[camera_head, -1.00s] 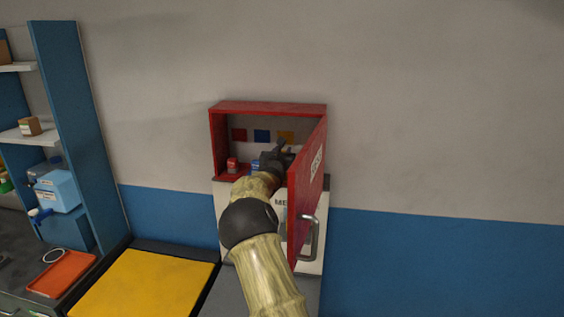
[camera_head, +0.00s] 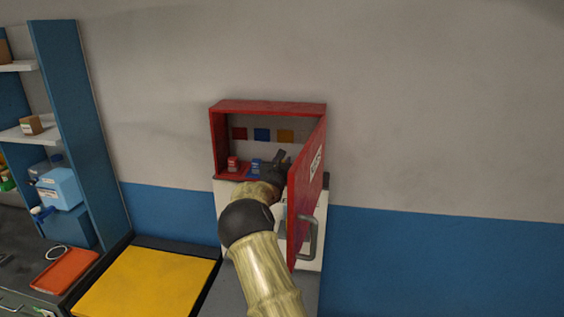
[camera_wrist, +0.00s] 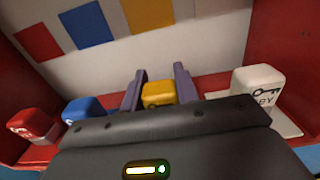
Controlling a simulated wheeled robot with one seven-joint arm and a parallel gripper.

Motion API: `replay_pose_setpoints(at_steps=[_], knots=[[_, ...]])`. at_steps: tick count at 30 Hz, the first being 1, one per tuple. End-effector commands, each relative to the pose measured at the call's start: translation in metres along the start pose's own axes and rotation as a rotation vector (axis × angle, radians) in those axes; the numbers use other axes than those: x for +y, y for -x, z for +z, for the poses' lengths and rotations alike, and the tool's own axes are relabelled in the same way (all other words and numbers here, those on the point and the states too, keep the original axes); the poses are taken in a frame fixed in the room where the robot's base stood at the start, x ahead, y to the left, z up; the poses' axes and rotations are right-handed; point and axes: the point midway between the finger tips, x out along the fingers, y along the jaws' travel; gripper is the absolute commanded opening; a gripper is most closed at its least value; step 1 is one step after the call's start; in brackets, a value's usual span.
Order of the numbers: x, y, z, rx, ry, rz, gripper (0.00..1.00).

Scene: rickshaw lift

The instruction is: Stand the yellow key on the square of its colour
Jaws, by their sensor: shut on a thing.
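The yellow key (camera_wrist: 157,94) is a block with rounded edges, held between the two fingers of my gripper (camera_wrist: 159,72) in the wrist view. My gripper (camera_head: 280,157) is inside the open red cabinet (camera_head: 217,145), low and toward its right side. The yellow key's lower part is hidden behind my gripper's body, so I cannot tell whether it touches the cabinet floor. A yellow-orange square (camera_wrist: 148,13) is on the back wall above it; it also shows in the head view (camera_head: 286,136). Any floor square under the key is hidden.
A red key (camera_wrist: 33,124) and a blue key (camera_wrist: 83,110) stand to the left. A white key (camera_wrist: 258,88) stands close on the right. Red (camera_wrist: 38,42) and blue (camera_wrist: 88,24) squares are on the back wall. The open cabinet door (camera_head: 308,195) is close to my arm's right.

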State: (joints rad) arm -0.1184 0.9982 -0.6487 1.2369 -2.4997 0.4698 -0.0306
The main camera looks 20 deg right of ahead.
Motion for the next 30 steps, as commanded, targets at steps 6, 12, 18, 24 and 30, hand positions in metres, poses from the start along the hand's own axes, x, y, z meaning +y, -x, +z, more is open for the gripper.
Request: replay_pose_setpoints(at_steps=[6,12,18,24,30], knots=[[0.0,0.0,-0.001,0.0,0.0,0.0,0.52],[0.0,0.0,-0.001,0.0,0.0,0.0,0.52],[0.0,0.003,0.0,0.0,-0.001,0.0,0.52],[0.001,0.025,-0.002,0.0,-0.002,0.0,0.52],[0.001,0.054,-0.003,0.0,-0.003,0.001,0.52]])
